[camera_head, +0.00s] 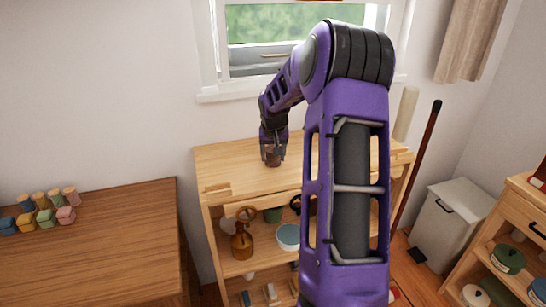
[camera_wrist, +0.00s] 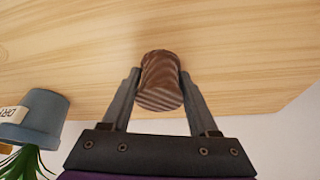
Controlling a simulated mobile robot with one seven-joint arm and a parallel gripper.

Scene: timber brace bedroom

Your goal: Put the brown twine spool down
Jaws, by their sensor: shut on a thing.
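The brown twine spool (camera_wrist: 160,80) is between the two fingers of my gripper (camera_wrist: 160,88) in the wrist view, and the fingers are shut on it. In the head view the spool (camera_head: 272,156) shows below my gripper (camera_head: 273,150), at the top of the wooden shelf unit (camera_head: 225,165). The spool is on or just above this light wood top; I cannot tell if it touches. In the wrist view the wooden surface (camera_wrist: 60,45) fills the area behind the spool.
A blue-grey pot (camera_wrist: 42,112) with a label and a plant is at left in the wrist view. A wooden table (camera_head: 90,240) is at left, a white bin (camera_head: 450,225) at right.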

